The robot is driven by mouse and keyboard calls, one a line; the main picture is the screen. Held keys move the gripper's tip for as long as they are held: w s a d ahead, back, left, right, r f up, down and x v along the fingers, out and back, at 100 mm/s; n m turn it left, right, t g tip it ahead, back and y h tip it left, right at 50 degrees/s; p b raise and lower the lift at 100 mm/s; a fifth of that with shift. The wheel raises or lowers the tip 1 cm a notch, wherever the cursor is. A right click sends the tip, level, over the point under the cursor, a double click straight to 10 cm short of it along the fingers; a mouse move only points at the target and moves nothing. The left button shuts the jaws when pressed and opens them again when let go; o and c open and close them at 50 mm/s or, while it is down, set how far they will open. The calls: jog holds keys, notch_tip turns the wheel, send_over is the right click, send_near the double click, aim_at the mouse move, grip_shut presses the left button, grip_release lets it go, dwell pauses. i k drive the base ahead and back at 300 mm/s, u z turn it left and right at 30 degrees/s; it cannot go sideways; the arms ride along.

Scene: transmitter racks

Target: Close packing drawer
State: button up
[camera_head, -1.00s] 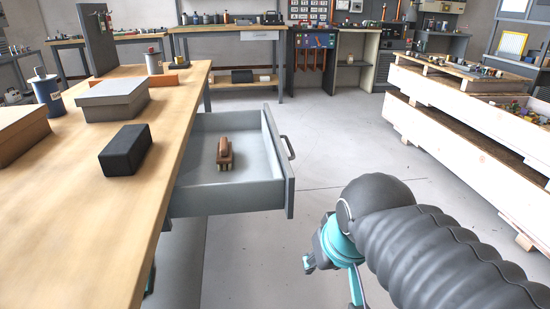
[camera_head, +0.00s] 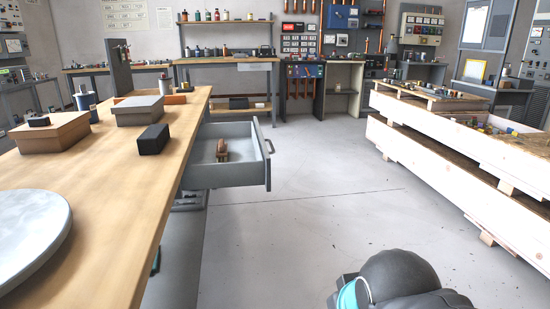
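The packing drawer (camera_head: 222,176) is grey and stands pulled out from the right side of the wooden packing bench (camera_head: 120,215). Its front panel (camera_head: 262,160) faces right and carries a bar handle (camera_head: 269,142). A brown wooden object (camera_head: 222,150) lies inside the drawer. My arm shows at the bottom right, dark with a turquoise band, well apart from the drawer. My gripper's fingers are below the picture's edge and cannot be seen.
On the bench are cardboard boxes (camera_head: 52,136), a black block (camera_head: 154,140) and a round grey disc (camera_head: 25,235). Wooden crates (camera_head: 440,160) stand at the right. The floor (camera_head: 310,190) between the drawer and the crates is clear.

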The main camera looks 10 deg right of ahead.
aim_at(249, 163)
jog(key=z, duration=0.7)
jog(key=i, duration=1.85)
jog(key=u, duration=1.25)
jog(key=k, duration=1.15)
jog(key=u, duration=0.2)
jog(key=i, duration=0.6)
jog(key=u, duration=0.4)
